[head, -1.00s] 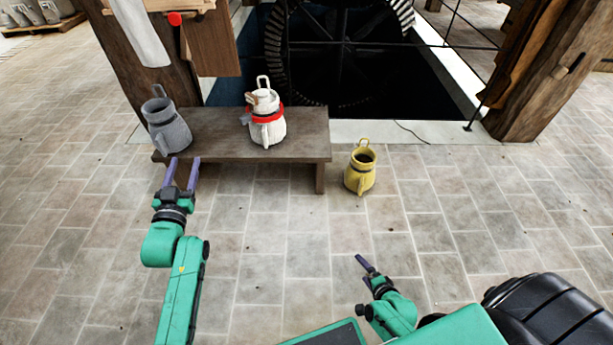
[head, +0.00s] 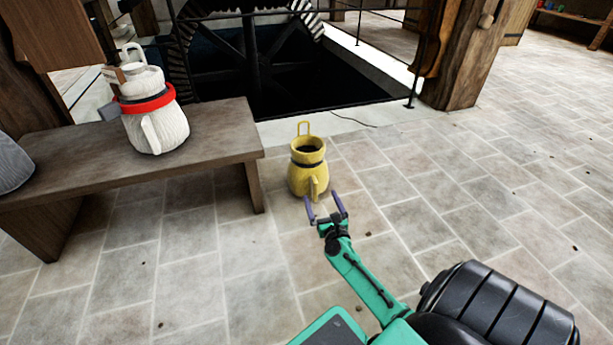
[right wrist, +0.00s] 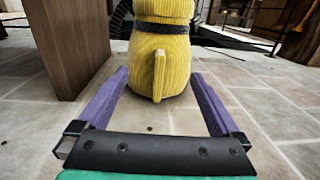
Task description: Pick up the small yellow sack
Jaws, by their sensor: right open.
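The small yellow sack (head: 307,170) stands upright on the stone floor, right of the bench. It has a dark band round its neck, a loop on top and a fin-like tab on its near side. My right gripper (head: 325,210) is open just in front of the sack, low near the floor. In the right wrist view the sack (right wrist: 160,65) stands ahead between the purple fingers (right wrist: 157,92), its tab pointing at me. The fingers appear not to touch it. My left gripper is out of the head view.
A wooden bench (head: 215,140) is close on the left; its end (right wrist: 68,45) also shows in the right wrist view. A white sack (head: 157,125) with a red band and a grey sack (head: 12,165) stand on it. A dark wheel pit (head: 290,70) lies behind. Floor at right is clear.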

